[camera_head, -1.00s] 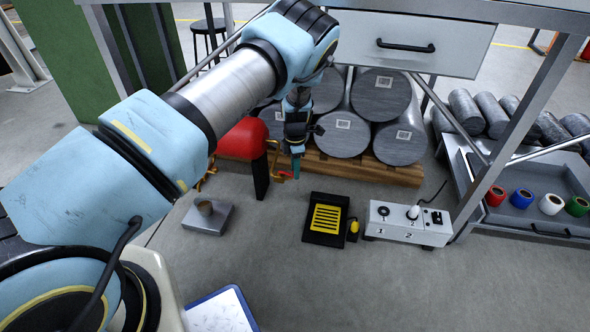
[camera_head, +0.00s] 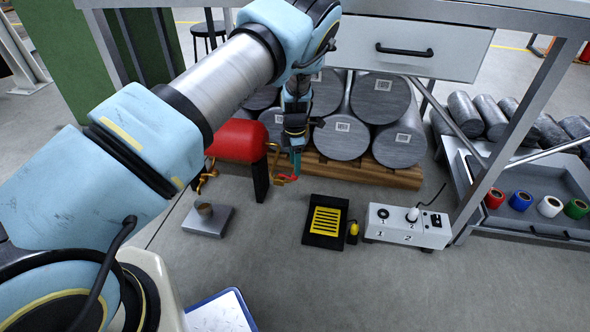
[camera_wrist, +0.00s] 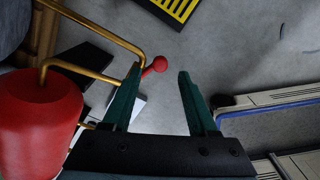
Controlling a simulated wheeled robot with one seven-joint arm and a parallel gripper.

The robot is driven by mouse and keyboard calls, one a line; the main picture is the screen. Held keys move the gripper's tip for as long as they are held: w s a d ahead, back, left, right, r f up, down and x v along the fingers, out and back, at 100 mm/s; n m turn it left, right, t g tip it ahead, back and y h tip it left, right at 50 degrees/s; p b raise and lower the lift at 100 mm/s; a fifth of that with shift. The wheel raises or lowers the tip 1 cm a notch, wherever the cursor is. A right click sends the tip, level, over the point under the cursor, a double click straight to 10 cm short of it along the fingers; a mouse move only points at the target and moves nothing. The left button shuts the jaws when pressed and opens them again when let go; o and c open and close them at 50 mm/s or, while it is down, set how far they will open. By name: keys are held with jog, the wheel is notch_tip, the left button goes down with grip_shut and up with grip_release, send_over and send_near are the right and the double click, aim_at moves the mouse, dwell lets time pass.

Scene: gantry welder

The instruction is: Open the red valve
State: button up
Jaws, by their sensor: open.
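The red valve handle (camera_head: 288,178) sits at the end of brass pipes beside a red tank (camera_head: 236,141). In the wrist view, its round red knob (camera_wrist: 158,65) lies between my fingertips in the picture, closer to the left one. The left fingertip hides part of its stem. My gripper (camera_head: 296,163) points down just above the handle in the head view. In the wrist view, my gripper (camera_wrist: 160,74) has its two green fingers spread apart with nothing clamped. I cannot tell whether a finger touches the handle.
The red tank (camera_wrist: 38,110) and brass pipes (camera_wrist: 95,30) stand close on the left in the wrist view. Large grey cylinders on a wooden pallet (camera_head: 362,172) are behind my gripper. A black and yellow pad (camera_head: 326,220) and a white control box (camera_head: 408,224) lie on the floor.

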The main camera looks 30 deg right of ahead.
notch_tip(320, 180, up, 7)
jog(key=shift+f+p, duration=0.15)
jog(key=shift+p, duration=0.25)
jog(key=w+a+r+m, duration=0.25)
jog(key=a+r, duration=0.55)
jog(key=a, duration=0.5)
jog(key=w+a+r+m, duration=0.2)
jog(key=a+r+m, duration=0.2)
jog(key=a+r, duration=0.6)
jog(key=s+a+r+m+t, duration=0.1)
jog(key=s+a+r+m, duration=0.15)
jog(key=s+a, duration=0.35)
jog(key=s+a+r+m, duration=0.2)
jog(key=s+a+m, duration=0.2)
jog(key=a, duration=0.4)
jog(key=s+a+r+m+t, duration=0.1)
jog(key=s+a+r+m, duration=0.2)
jog(key=a, duration=0.5)
notch_tip(320, 180, up, 23)
jog(key=p, duration=2.4)
jog(key=shift+s+d+p, duration=0.4)
jog(key=shift+s, duration=0.05)
